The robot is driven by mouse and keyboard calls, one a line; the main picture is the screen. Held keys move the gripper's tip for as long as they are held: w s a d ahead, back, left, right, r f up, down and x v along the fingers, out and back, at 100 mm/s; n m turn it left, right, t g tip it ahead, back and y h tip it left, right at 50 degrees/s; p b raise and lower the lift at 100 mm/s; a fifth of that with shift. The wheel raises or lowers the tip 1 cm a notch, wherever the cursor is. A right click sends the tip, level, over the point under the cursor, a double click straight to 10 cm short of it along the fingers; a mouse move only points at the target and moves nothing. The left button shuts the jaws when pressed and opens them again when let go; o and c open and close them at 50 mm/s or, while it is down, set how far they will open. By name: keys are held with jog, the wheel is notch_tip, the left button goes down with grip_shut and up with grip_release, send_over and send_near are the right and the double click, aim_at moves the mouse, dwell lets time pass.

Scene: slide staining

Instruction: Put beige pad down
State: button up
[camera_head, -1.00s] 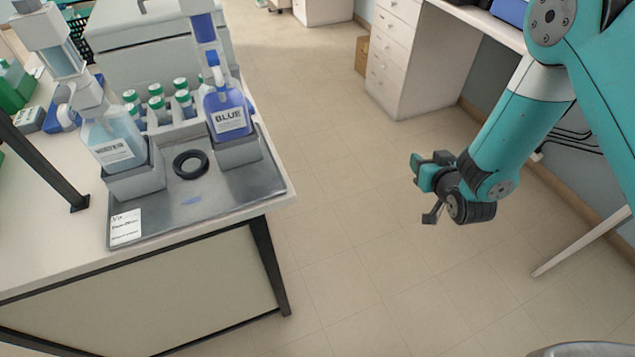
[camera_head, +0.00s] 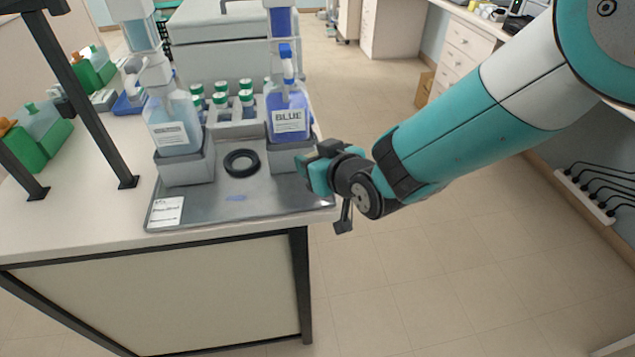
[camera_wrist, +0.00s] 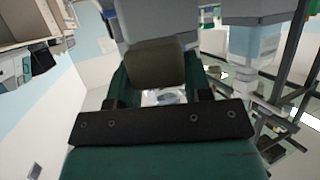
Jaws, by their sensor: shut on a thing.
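My gripper (camera_head: 312,172) is at the front right corner of the metal tray (camera_head: 205,212), just in front of the grey holder under the blue bottle. In the wrist view my gripper (camera_wrist: 158,88) is shut on a dark, brownish block with rounded corners, which I take for the beige pad (camera_wrist: 155,63). It looks shaded there, so its true colour is hard to tell. In the head view the pad is hidden by the gripper or too small to make out.
On the tray stand a water bottle (camera_head: 173,125) and a blue bottle (camera_head: 287,112) in grey holders, with a black ring (camera_head: 241,163) between them. A rack of green-capped bottles (camera_head: 222,105) is behind. A white label (camera_head: 166,211) lies front left. The tray's front middle is mostly clear.

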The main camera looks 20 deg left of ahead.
jog(key=shift+f+p, duration=0.35)
jog(key=shift+f, duration=2.35)
jog(key=shift+f, duration=0.1)
jog(key=o, duration=1)
jog(key=shift+o, duration=0.2)
jog(key=shift+d, duration=0.1)
jog(key=b+v, duration=0.2)
jog(key=v, duration=1)
